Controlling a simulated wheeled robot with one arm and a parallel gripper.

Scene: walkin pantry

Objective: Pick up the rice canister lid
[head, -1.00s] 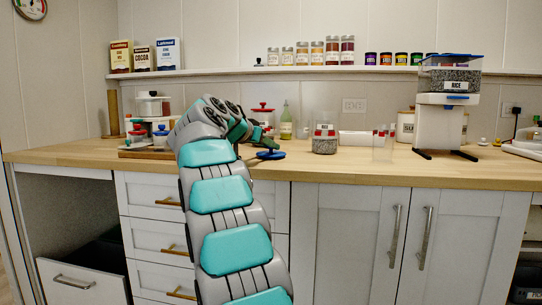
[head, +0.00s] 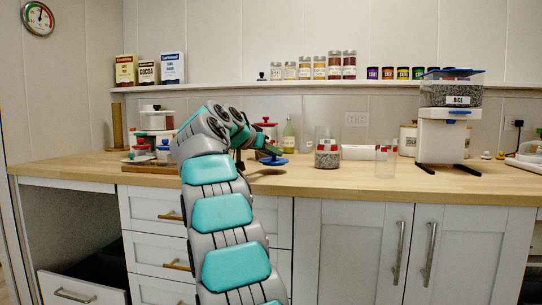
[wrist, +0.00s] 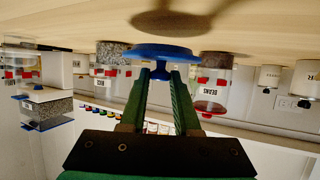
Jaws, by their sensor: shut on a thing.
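The blue lid (wrist: 160,51), a round disc with a knob, is held by my gripper (wrist: 160,75). In the wrist view, which is upside down, both green fingers are closed on the knob. The lid also shows in the head view (head: 272,161), below my gripper (head: 262,147) and apart from the wooden counter (head: 420,182); its shadow lies on the wood. A clear canister (head: 327,158) with grey contents stands to the right of the lid; its label is too small to read. A dispenser (head: 450,95) labelled RICE stands farther right.
A clear empty container (head: 385,163) stands right of the grey-filled canister. Stacked containers (head: 157,122) stand at the left. A canister labelled BEANS (wrist: 209,90) is near the lid in the wrist view. The shelf (head: 230,88) carries jars and boxes. The counter's front strip is clear.

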